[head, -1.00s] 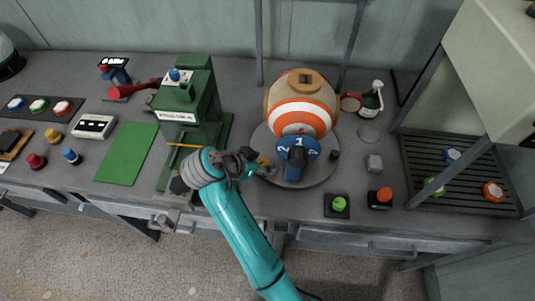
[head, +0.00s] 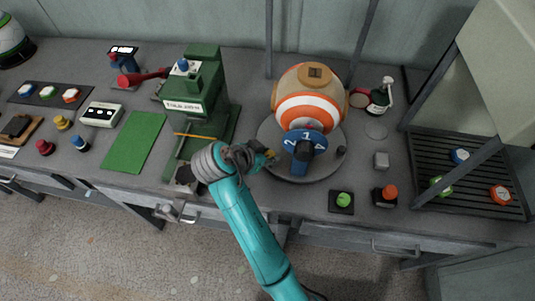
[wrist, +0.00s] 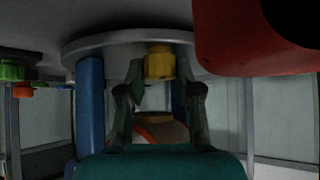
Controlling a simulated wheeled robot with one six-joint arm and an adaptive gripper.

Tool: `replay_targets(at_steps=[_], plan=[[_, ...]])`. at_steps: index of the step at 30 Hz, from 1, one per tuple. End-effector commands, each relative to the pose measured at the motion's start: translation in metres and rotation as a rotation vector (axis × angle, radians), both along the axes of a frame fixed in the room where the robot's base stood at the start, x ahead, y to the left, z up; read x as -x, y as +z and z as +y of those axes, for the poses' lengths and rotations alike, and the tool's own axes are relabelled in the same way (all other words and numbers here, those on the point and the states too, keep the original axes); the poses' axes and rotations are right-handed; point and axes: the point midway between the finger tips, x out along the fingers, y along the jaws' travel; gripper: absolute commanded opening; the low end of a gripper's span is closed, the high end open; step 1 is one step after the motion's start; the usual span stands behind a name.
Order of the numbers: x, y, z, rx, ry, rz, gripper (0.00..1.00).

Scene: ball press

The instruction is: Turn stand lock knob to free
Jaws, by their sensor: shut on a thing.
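The yellow stand lock knob (wrist: 159,63) sits between my gripper's fingers (wrist: 158,92) in the wrist view, under the rim of the round grey stand (wrist: 95,42). My gripper (head: 266,154) is shut on this knob at the left side of the stand in the head view, where only a small yellow patch shows. The stand (head: 325,167) carries a white, orange and tan ball (head: 312,97).
A green press (head: 205,85) stands left of my gripper. A dark knob (head: 342,150) is on the stand's right side. A large red part (wrist: 240,45) fills the wrist view's upper right.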

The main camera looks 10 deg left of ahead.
Motion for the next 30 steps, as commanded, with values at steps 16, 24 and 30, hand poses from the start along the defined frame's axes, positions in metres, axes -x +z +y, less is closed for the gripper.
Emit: replay_targets(at_steps=[16,24,30], plan=[[0.0028,-0.0006,-0.0058,-0.001,0.455,0.0,0.0],[0.0024,0.0001,-0.0072,-0.002,0.657,-0.001,0.0],[0.0025,-0.0004,-0.0078,-0.001,0.757,0.001,0.0]])
